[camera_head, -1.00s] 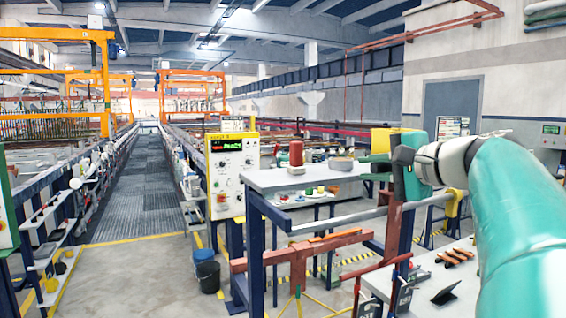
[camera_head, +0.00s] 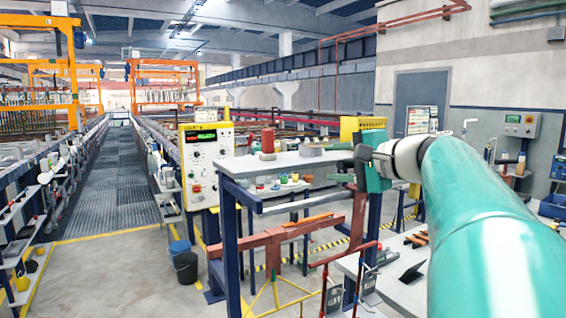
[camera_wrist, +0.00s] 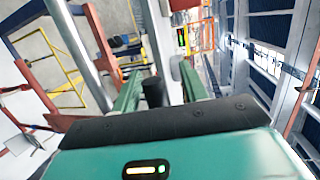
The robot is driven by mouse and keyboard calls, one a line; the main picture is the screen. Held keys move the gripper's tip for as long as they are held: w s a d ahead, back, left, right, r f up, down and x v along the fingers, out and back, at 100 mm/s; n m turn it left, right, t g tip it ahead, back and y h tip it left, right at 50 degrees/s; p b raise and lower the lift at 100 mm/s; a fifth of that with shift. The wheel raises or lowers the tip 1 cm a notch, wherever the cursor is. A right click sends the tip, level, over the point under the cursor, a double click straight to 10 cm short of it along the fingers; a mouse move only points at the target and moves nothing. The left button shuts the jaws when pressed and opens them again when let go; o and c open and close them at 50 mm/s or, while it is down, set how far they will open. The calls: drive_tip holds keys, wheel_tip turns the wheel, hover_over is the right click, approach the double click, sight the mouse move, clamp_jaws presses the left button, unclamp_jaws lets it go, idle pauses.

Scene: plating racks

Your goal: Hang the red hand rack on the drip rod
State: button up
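The red hand rack (camera_head: 357,215) hangs upright below my gripper (camera_head: 366,163) in the head view, its red spine running down towards a thin red crossbar. My gripper appears shut on its dark grip, which shows between the green fingers in the wrist view (camera_wrist: 153,93). The drip rod (camera_head: 300,203) is a grey horizontal bar along the front of the bench. The rack's spine overlaps the rod's right part in the head view; I cannot tell whether they touch. My gripper and arm hide the rod's right end. The rod also seems to show in the wrist view (camera_wrist: 78,50).
A grey bench top (camera_head: 255,167) carries a red container (camera_head: 267,141) and small items. A lower table (camera_head: 405,290) holds dark tools at right. Buckets (camera_head: 185,266) stand on the floor, left.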

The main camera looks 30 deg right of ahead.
drive_tip(key=shift+f, duration=0.15)
drive_tip(key=v, duration=1.4)
drive_tip(key=w+a+f+n+g+y, duration=0.1)
drive_tip(key=w+a+f+n+g, duration=0.15)
drive_tip(key=a+f, duration=0.5)
drive_tip(key=w+a+f+n+g, duration=0.2)
drive_tip(key=w+a+f+g, duration=0.1)
drive_tip(key=a+f, duration=0.45)
drive_tip(key=s+a+f+n+g+h, duration=0.1)
drive_tip(key=s+a+f+n, duration=0.1)
drive_tip(key=f, duration=0.4)
drive_tip(key=s+a+f+n+g+h, duration=0.1)
drive_tip(key=s+a+f+n+g, duration=0.1)
drive_tip(key=a+f+n, duration=0.3)
drive_tip(key=s+a+f+n+g+h, duration=0.1)
drive_tip(key=s+a+f+n+h, duration=0.1)
drive_tip(key=f, duration=0.7)
drive_tip(key=s+a+n, duration=0.1)
drive_tip(key=a+n, duration=0.1)
drive_tip(key=a, duration=0.1)
drive_tip(key=shift+s+a, duration=0.4)
drive_tip(key=shift+d+f, duration=0.15)
